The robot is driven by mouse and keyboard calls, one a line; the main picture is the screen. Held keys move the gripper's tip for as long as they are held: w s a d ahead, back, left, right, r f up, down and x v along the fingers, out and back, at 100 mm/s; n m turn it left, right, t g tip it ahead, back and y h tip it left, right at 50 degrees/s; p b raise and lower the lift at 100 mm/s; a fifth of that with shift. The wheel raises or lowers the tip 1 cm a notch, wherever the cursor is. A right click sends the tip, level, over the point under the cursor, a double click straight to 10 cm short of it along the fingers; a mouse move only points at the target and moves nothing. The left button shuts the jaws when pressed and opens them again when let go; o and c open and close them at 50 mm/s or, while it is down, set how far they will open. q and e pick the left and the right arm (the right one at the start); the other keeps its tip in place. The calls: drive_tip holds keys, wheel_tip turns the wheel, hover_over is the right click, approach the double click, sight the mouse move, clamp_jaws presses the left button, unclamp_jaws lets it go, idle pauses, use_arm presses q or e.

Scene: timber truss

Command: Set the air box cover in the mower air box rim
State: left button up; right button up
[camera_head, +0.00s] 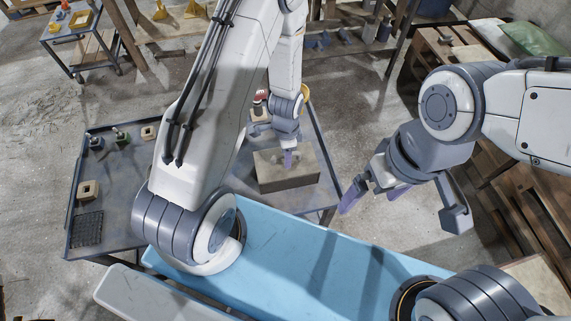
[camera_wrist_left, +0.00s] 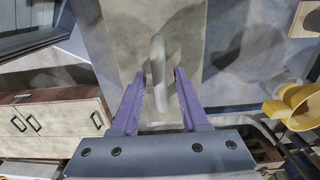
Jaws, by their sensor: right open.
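My left gripper (camera_head: 288,160) points down over a grey-brown box (camera_head: 285,180) with a paler top, on the dark metal table. In the left wrist view its purple fingers (camera_wrist_left: 160,75) stand apart on either side of a pale grey upright handle (camera_wrist_left: 158,58), with a gap showing at each side. The handle seems to rise from a flat greyish surface below; I cannot tell whether this is the air box cover. The air box rim cannot be told apart clearly. My right gripper (camera_head: 368,192) is open and empty, right of the box, beyond the table edge.
The dark table (camera_head: 125,170) holds a black grid mat (camera_head: 87,229), a square block with a hole (camera_head: 88,191) and small parts. A red-topped item (camera_head: 261,95) stands behind the box. A yellow ring-shaped thing (camera_wrist_left: 296,103) is at right in the wrist view. Timber pallets stand at right.

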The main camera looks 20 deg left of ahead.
use_arm(q)
clamp_jaws()
idle(1.2)
